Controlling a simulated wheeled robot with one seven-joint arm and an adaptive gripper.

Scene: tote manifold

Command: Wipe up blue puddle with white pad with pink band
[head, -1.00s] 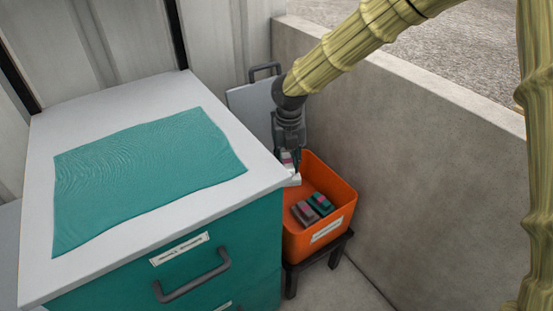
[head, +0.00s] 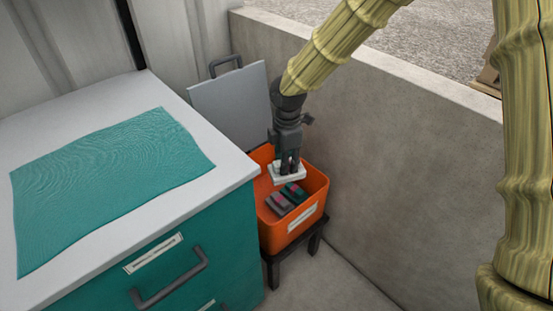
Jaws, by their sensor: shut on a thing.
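My gripper (head: 287,163) points down over the orange tote (head: 312,203), shut on a white pad (head: 289,178). The pad is held roughly level above the tote, apart from the pads inside it. Its pink band is not clear, as the fingers cover its upper side. No blue puddle can be made out in the head view.
In the tote lie a grey pad with a pink band (head: 279,204) and a teal one (head: 295,191). The tote stands on a dark stand beside a teal cabinet (head: 222,243). A rippled teal sheet (head: 110,175) covers much of its white top. A concrete wall (head: 410,165) bounds the right.

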